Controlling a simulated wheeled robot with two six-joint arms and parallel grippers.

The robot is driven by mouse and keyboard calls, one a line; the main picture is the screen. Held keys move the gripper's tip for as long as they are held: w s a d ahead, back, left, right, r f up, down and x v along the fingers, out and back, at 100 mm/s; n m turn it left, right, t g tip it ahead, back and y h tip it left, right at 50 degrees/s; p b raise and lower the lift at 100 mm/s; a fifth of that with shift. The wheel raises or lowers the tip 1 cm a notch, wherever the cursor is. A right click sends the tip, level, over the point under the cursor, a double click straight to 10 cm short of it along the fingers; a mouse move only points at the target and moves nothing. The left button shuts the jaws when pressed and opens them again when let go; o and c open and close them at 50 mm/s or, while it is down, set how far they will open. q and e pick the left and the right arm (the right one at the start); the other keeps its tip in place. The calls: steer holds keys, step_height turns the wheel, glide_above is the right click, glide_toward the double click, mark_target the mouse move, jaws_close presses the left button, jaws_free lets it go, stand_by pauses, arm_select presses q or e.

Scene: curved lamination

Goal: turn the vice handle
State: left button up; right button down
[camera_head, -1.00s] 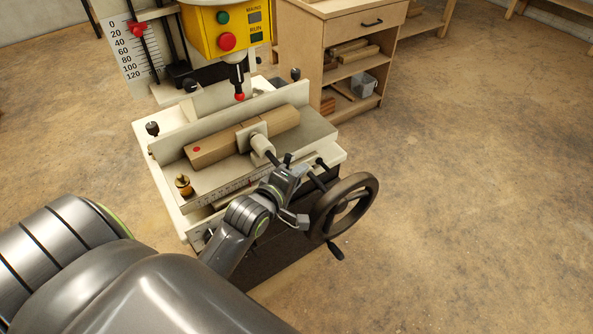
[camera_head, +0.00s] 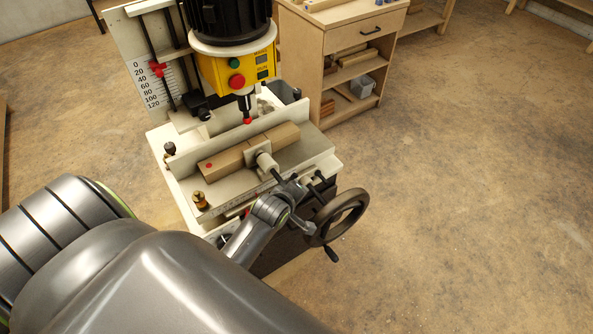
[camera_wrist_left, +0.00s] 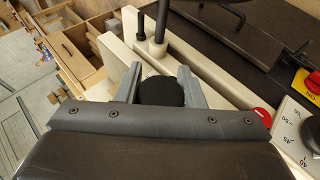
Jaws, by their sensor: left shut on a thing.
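The vice has a pale screw (camera_head: 267,162) whose pad presses against a long wooden block (camera_head: 228,160) on the machine table. A dark handle bar (camera_head: 276,174) sticks up at the near end of the screw. My left gripper (camera_head: 291,186) is at this handle, reached from the lower left. In the left wrist view a black rounded end (camera_wrist_left: 160,92), apparently of the handle, sits between the two grey fingers (camera_wrist_left: 160,78), and the gripper is shut on it. The gripper hides part of the handle in the head view. My right gripper is not in view.
A dark handwheel (camera_head: 338,217) stands close to the right of my left gripper. The yellow drill head (camera_head: 232,72) hangs above the block, its red-tipped spindle (camera_head: 247,120) close over it. A wooden cabinet (camera_head: 310,70) stands behind. The floor at right is clear.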

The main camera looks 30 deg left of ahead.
arm_select(q)
steer(key=g+p, duration=0.2)
steer(key=p, duration=0.2)
steer(key=s+m+g+y+p, duration=0.1)
steer(key=g+p, duration=0.1)
steer(key=p, duration=0.2)
steer(key=shift+d+g+y, duration=0.1)
steer(key=shift+g+y, duration=0.2)
steer(key=shift+g, duration=0.1)
steer(key=shift+f+g+y+p, duration=0.2)
steer(key=shift+g+y+p, duration=0.1)
steer(key=shift+g+p, duration=0.5)
steer(key=shift+s+f+m+g+y, duration=0.2)
steer(key=shift+m+g+y, duration=0.15)
steer(key=shift+g, duration=0.45)
steer(key=shift+s+m+g+y, duration=0.2)
steer(key=shift+m+g+y, duration=0.2)
steer(key=shift+g, duration=0.8)
steer(key=shift+s+a, duration=0.1)
steer(key=shift+a, duration=0.1)
steer(key=o, duration=1)
steer(key=shift+r, duration=0.1)
steer(key=shift+c, duration=0.2)
